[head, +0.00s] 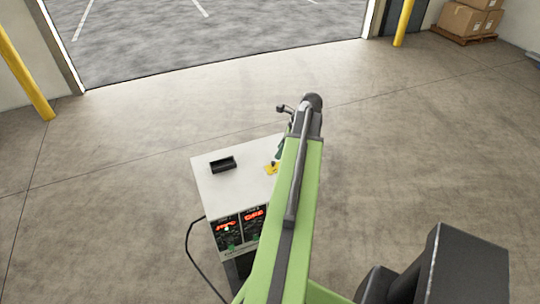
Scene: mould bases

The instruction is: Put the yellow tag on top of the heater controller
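The heater controller (213,190) is a white box with red lit displays and green parts on its front. The yellow tag (269,170) shows as a small yellow patch at the right of the box's white top, partly covered by my arm. My gripper (276,160) is mostly hidden behind my green arm; a small dark part of it shows right at the tag. I cannot tell whether its fingers are open or closed around the tag, or whether the tag touches the top.
A small black open tray (223,164) sits on the left part of the box's top. A black cable (191,245) runs down the box's left side. Yellow posts (25,70) flank the doorway, and cardboard boxes (462,20) stand far right. The surrounding concrete floor is clear.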

